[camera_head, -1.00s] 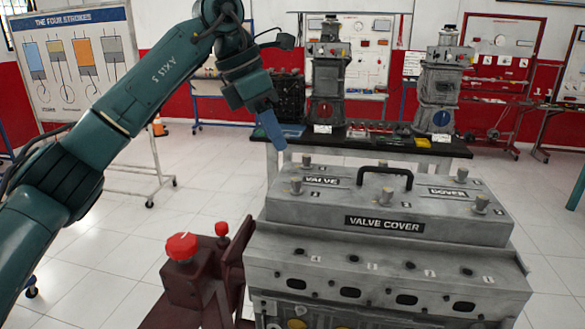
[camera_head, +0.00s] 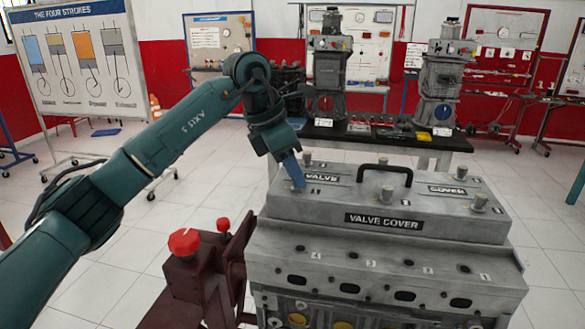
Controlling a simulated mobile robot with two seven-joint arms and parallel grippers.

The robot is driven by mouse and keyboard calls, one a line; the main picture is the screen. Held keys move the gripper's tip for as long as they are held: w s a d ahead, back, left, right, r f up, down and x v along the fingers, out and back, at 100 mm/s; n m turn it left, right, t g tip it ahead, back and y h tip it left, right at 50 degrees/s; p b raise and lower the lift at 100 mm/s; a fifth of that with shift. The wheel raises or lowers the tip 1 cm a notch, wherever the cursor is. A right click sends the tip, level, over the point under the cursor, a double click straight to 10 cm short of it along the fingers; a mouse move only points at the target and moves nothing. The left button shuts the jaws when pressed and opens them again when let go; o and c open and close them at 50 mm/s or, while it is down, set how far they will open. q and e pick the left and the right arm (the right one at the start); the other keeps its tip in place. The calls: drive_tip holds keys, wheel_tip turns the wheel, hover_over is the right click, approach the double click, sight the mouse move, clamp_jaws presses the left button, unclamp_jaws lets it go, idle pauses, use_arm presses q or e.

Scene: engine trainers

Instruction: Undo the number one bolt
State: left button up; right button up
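The grey valve cover (camera_head: 300,207) sits on the engine block, with a black handle on top. Several bolts stand on it: back left (camera_head: 307,158), back middle (camera_head: 383,160), front middle (camera_head: 388,191), back right (camera_head: 461,170) and front right (camera_head: 479,200). The front-left bolt is hidden behind or within my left gripper (camera_head: 297,183). Its blue fingers point down at that corner; I cannot tell whether they touch the bolt or are open. The number tags near the bolts are too small to read, so I cannot tell which bolt is number one. My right gripper is not in view.
A dark red engine stand with a red knob (camera_head: 184,242) is left of the engine block (camera_head: 375,262). A black table (camera_head: 400,143) with more engine trainers stands behind. A four-strokes whiteboard (camera_head: 80,62) is at the back left. White floor is clear on the right.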

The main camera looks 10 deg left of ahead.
use_arm(q)
clamp_jaws()
